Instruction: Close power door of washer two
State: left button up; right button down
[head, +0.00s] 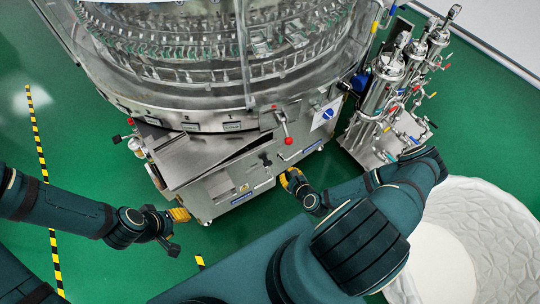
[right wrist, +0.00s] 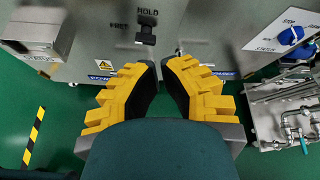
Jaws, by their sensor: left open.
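The washer (head: 230,110) has a round clear top over a grey metal cabinet. A broad grey panel (head: 205,150) juts out at its left front; it looks like an open door, but I cannot read its label. My left gripper (head: 180,226) is open and empty, just left of the cabinet's lower corner, below the panel. My right gripper (head: 288,176) is in front of the cabinet, right of the panel. In the right wrist view my right gripper (right wrist: 160,64) has its yellow fingertips close together with a narrow gap and nothing between them. A black latch (right wrist: 146,35) sits just beyond them.
A red-knobbed lever (head: 287,139) and a blue rotary switch (head: 327,114) are on the cabinet's right. A steel rack of cylinders and valves (head: 385,100) stands to its right. A white round basin (head: 470,215) is at the lower right. Green floor is free at left.

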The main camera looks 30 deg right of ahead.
jog(key=r+m, duration=0.1)
jog(key=m, duration=0.2)
send_near(268, 152)
notch_tip(268, 152, down, 3)
jog(key=w, duration=0.5)
jog(key=shift+w+d+f+y+b, duration=0.1)
jog(key=shift+w+f+y+b, duration=0.05)
jog(key=shift+f+y+b, duration=0.2)
pick_arm(q)
jog(key=shift+s+f, duration=0.25)
jog(key=shift+s, duration=0.4)
pick_arm(e)
jog(key=shift+w, duration=0.55)
pick_arm(q)
jog(key=shift+f, duration=0.1)
